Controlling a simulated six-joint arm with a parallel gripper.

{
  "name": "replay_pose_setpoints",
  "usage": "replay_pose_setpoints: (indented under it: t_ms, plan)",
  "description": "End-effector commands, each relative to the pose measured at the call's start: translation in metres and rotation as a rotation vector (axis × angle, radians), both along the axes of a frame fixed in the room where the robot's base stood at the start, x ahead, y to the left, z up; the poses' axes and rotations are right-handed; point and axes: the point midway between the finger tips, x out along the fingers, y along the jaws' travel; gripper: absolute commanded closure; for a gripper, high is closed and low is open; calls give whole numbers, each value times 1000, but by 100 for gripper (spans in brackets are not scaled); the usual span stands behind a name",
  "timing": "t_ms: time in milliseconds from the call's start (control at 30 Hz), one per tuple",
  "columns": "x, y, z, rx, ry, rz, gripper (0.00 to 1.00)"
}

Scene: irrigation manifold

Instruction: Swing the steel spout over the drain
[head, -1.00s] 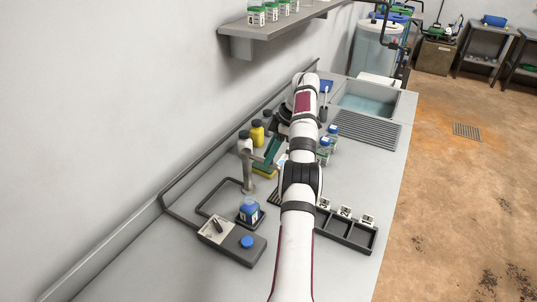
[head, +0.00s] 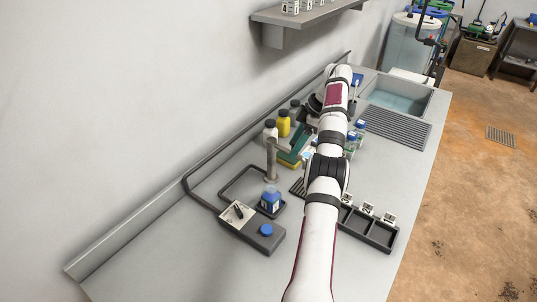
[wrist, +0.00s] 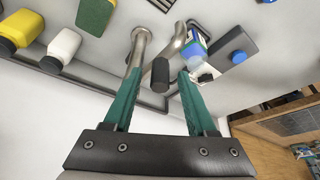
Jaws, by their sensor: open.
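The steel spout stands on an upright post (head: 270,163) at the back of the counter, its arm reaching right near my gripper. In the wrist view, the steel post (wrist: 139,45) rises by the left finger, and a bent steel tube (wrist: 178,42) lies toward the right one. A dark cylindrical tip (wrist: 160,76) shows between the fingers. My gripper (wrist: 161,88) is open, with teal fingers on either side of this tip; I see no clear contact. In the head view, my arm partly hides the gripper. A ridged draining area (head: 376,131) lies before the sink; which grating is the drain is unclear.
A blue-capped bottle (head: 270,200) stands near the spout base, beside a control box (head: 250,228). Yellow (head: 283,125) and white (head: 270,131) bottles stand behind. A compartment tray (head: 370,232) is at right, the sink (head: 397,96) farther back. The front-left counter is clear.

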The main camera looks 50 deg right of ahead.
Motion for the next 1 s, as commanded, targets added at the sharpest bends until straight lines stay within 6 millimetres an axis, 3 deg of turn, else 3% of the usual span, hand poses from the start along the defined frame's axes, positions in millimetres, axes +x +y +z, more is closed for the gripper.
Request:
replay_pose_setpoints:
  t_ms: [267,467,667,900,1000]
  plan:
    - [1,2,2,2,5,-42,43]
    - [3,16,2,0,1,-175,43]
    - [12,40,3,0,-1,-458,43]
    - [37,68,2,-2,-2,-890,43]
    - [28,69,26,-3,-6,-920,43]
